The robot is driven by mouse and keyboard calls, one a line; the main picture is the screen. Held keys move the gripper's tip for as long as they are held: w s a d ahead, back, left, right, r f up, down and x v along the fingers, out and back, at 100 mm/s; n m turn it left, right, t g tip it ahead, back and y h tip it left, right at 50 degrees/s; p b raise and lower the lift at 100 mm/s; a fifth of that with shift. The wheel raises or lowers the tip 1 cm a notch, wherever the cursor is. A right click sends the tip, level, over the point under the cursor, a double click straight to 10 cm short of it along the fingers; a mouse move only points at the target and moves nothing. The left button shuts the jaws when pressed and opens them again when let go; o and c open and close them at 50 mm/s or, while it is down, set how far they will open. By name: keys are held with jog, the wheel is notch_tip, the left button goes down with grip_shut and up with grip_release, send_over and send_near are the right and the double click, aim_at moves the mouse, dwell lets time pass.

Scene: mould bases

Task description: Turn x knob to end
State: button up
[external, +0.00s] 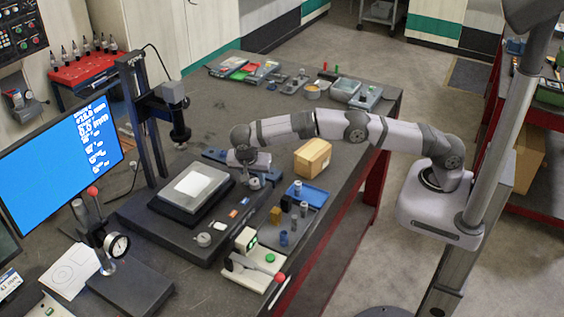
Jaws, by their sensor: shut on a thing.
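The measuring stage has a dark base (165,230) and a raised table with a pale plate (195,185) on top. A small round grey knob (256,184) is at the stage's right side; I take it for the x knob. Another round knob (204,239) sits at the front of the base. My gripper (254,174) points down at the right-hand knob and is shut on it. The fingers are small here, and the wrist hides part of the contact. The knob's turn angle cannot be read.
A cardboard box (313,158) stands right of my gripper, under the forearm. A blue tray (306,194) with small parts lies in front of it. A column with a camera head (178,130) rises behind the stage. A lit monitor (65,155) stands at left.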

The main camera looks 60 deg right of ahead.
dwell(0.3)
jog(key=o, duration=1.1)
jog(key=shift+c, duration=0.2)
jog(key=shift+a+r, duration=0.1)
jog(key=shift+r, duration=0.05)
jog(key=v, duration=0.5)
jog(key=shift+p+v, duration=1.05)
jog(key=shift+p, duration=0.1)
